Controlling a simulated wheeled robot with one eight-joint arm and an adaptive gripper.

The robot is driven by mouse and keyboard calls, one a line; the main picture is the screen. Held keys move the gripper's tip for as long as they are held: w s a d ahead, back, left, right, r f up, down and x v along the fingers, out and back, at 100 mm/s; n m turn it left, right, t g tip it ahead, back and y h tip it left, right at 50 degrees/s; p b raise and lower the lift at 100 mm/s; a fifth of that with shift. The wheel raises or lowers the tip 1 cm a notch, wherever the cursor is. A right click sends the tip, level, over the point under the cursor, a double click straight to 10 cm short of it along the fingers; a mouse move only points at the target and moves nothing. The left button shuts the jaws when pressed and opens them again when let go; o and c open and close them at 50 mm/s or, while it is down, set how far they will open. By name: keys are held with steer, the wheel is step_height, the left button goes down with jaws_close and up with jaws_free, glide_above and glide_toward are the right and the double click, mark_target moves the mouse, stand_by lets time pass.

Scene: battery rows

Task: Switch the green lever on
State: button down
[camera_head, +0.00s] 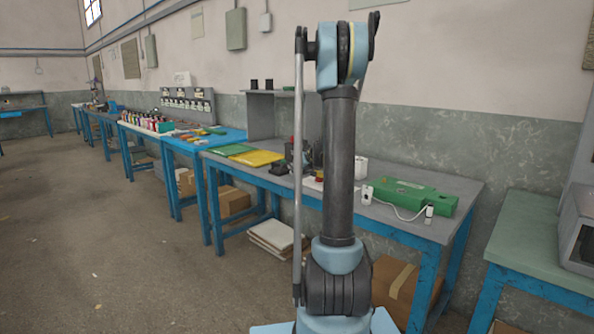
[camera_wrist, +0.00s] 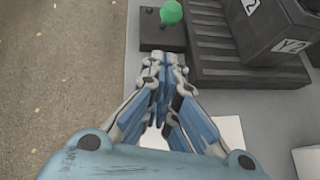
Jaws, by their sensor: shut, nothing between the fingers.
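The green lever shows in the wrist view as a round green knob (camera_wrist: 171,12) on a dark base plate (camera_wrist: 158,38), at the top edge of the picture. My gripper (camera_wrist: 163,60) is shut and empty, with its fingertips pointing at the near edge of that plate, just short of the knob in the picture. I cannot tell whether the fingertips touch the plate or stay above it. The lever's stem is mostly hidden under the knob. In the head view my arm stands in front of the bench and I cannot make out the lever or my gripper.
A dark ribbed block (camera_wrist: 245,50) and a black box with white labels (camera_wrist: 278,30) stand right of the lever. The grey bench (camera_head: 455,187) holds a green case (camera_head: 410,195) with a white cable. Open floor (camera_head: 120,240) lies left of the benches.

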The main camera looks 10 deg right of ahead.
steer(key=shift+w+a+r, duration=0.2)
steer(key=shift+w+a, duration=0.15)
steer(key=shift+w, duration=0.4)
steer(key=shift+w+a+r, duration=0.15)
steer(key=shift+w+a, duration=0.2)
steer(key=shift+w, duration=0.35)
